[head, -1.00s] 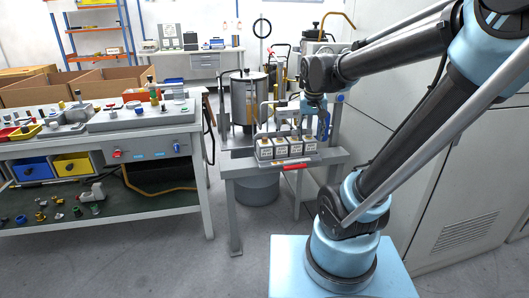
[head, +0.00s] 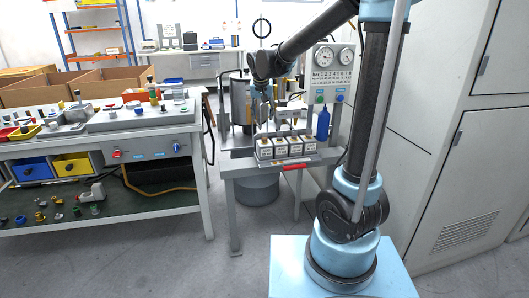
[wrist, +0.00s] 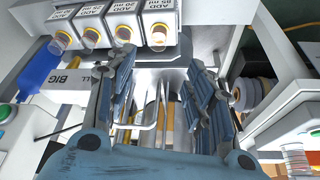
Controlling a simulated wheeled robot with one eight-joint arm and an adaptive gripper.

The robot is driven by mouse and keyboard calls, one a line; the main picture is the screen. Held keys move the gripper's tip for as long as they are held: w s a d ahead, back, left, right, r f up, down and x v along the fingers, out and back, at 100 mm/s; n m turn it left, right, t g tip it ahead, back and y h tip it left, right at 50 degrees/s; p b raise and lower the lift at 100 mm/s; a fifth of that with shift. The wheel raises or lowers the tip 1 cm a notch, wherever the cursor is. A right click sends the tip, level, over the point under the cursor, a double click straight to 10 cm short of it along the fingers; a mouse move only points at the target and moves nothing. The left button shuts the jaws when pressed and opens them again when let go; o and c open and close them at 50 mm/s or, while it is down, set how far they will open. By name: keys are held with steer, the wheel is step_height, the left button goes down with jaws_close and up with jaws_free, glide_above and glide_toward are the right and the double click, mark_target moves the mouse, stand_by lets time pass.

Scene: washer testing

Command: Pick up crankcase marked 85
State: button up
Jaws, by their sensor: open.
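Several white block-like crankcases with dark "ADD … ml" labels stand in a row on the small bench. In the wrist view the rightmost crankcase (wrist: 152,14) appears to read 85 ml, and a round amber-lit port shows on its near end. It looks to be the leftmost one in the head view (head: 264,152). My gripper (head: 262,115) is above and behind the left end of the row. In the wrist view my gripper (wrist: 165,92) is open, with nothing between its fingers, and apart from the crankcases.
A gauge panel (head: 331,72) and a blue bottle (head: 323,123) stand at the bench's right. A red handle (head: 294,167) is at the rack's front. Metal tubes (wrist: 150,110) stand below the open fingers. A test table (head: 140,121) is at left, and a cabinet at right.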

mark_target(265, 134)
steer(key=x, duration=1)
steer(key=shift+w+f, duration=0.15)
steer(key=shift+x, duration=2.6)
steer(key=shift+w+d, duration=0.1)
steer(key=shift+w, duration=0.05)
jaws_close()
